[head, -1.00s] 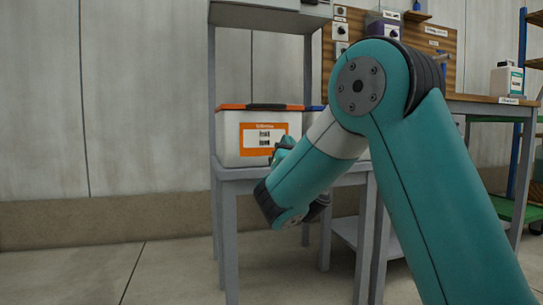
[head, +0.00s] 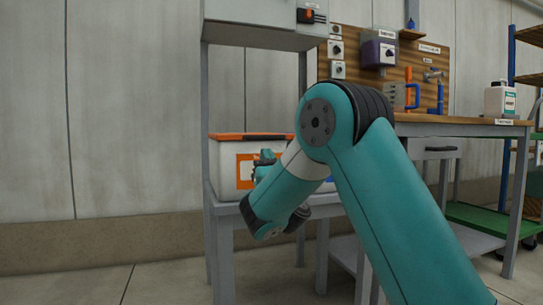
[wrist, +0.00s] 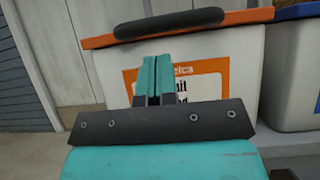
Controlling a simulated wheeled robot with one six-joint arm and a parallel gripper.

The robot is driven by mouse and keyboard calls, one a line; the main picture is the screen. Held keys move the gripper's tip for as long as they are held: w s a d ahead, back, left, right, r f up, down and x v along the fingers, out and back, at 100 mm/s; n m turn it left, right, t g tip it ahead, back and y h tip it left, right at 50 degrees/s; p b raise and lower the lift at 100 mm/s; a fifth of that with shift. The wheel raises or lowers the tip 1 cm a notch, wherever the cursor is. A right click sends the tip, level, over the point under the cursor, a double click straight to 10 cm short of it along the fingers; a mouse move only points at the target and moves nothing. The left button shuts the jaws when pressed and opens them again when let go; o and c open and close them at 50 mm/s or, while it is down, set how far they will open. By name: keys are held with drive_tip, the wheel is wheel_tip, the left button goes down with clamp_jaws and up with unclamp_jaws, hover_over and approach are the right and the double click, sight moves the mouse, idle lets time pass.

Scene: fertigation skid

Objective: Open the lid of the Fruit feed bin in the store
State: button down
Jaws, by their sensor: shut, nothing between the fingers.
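The bin (head: 222,172) is white, with an orange label and an orange lid (head: 232,138), and stands on a grey stand. The lid is down. In the wrist view the bin (wrist: 112,75) fills the middle; its label is partly hidden by my fingers, with "uit" and "d" readable. A black handle (wrist: 170,23) runs along the front edge of the orange lid (wrist: 248,16). My gripper (wrist: 153,62) is shut and empty, in front of the label and below the handle. In the head view my gripper (head: 265,158) overlaps the label; contact cannot be told.
A blue-lidded white bin (wrist: 292,80) stands close to the right. A grey cabinet (head: 255,22) is above the bins. A workbench (head: 460,128) with a tool board and a white canister (head: 500,100) is at right. Floor on the left is clear.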

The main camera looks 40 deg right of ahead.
drive_tip(key=shift+d+r+p, duration=0.6)
drive_tip(key=shift+d+r, duration=0.2)
drive_tip(key=shift+r, duration=0.15)
drive_tip(key=shift+r, duration=0.1)
